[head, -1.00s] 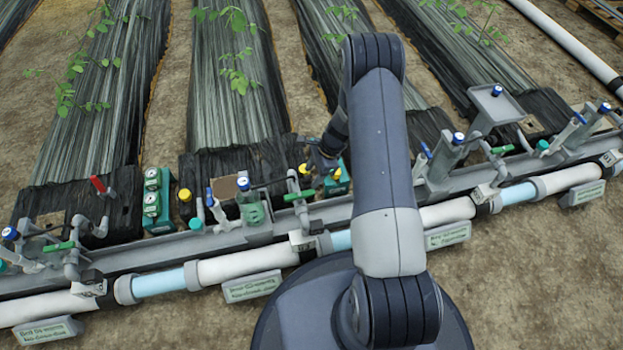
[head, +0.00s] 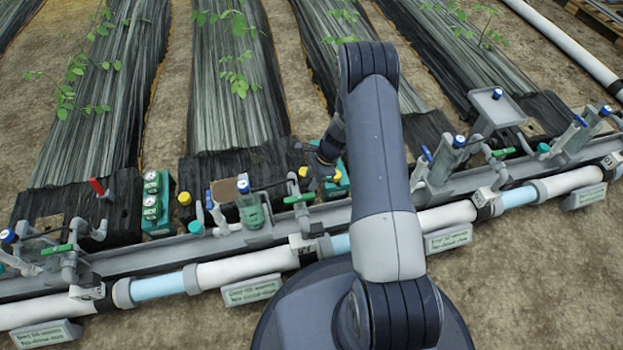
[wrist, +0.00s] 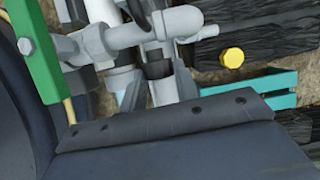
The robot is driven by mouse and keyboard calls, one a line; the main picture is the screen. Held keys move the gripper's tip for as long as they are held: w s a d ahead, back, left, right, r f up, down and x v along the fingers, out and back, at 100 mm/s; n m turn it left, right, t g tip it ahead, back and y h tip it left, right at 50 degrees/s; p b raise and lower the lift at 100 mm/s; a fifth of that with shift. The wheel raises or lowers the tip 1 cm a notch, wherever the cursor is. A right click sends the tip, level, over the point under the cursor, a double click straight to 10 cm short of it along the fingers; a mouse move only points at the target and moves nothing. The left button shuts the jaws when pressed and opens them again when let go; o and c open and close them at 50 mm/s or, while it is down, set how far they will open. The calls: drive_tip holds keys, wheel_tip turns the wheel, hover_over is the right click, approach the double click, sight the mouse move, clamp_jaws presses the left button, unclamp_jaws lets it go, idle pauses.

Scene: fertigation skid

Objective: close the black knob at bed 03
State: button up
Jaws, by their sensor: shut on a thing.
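My gripper (head: 320,156) is low over the line of fittings in the head view, partly behind my arm, beside a teal box (head: 338,186). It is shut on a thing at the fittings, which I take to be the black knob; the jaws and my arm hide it. In the wrist view my gripper's dark body fills the lower part and its fingertips do not show. A black collar (wrist: 158,68) on a grey upright pipe shows just above it. The bed label plates are too blurred to read the number.
A green lever (wrist: 35,50) stands close at the left in the wrist view. A yellow knob (wrist: 232,58) and a teal box edge (wrist: 265,92) are to the right. Blue-capped fittings (head: 243,187) and a green handle (head: 299,198) stand nearby. The white main pipe (head: 245,266) runs along the front.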

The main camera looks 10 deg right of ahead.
drive_tip(key=shift+c, duration=0.3)
drive_tip(key=shift+w+f+m+g+b, duration=0.1)
drive_tip(key=shift+w+m+g+b, duration=0.15)
drive_tip(key=shift+g+b, duration=0.8)
drive_tip(key=shift+w+f+m+g+b, duration=0.15)
drive_tip(key=shift+m+g+b, duration=0.3)
drive_tip(key=shift+g, duration=0.95)
drive_tip(key=shift+w+f+m+g+b, duration=0.1)
drive_tip(key=shift+w+g+b, duration=0.05)
drive_tip(key=shift+g+b, duration=0.95)
drive_tip(key=shift+r+g, duration=0.15)
drive_tip(key=shift+g, duration=0.2)
drive_tip(key=shift+y, duration=0.3)
drive_tip(key=o, duration=1)
drive_tip(key=shift+c, duration=0.2)
drive_tip(key=shift+w, duration=0.1)
drive_tip(key=p+v, duration=0.2)
drive_tip(key=v, duration=0.5)
drive_tip(key=shift+r, duration=0.2)
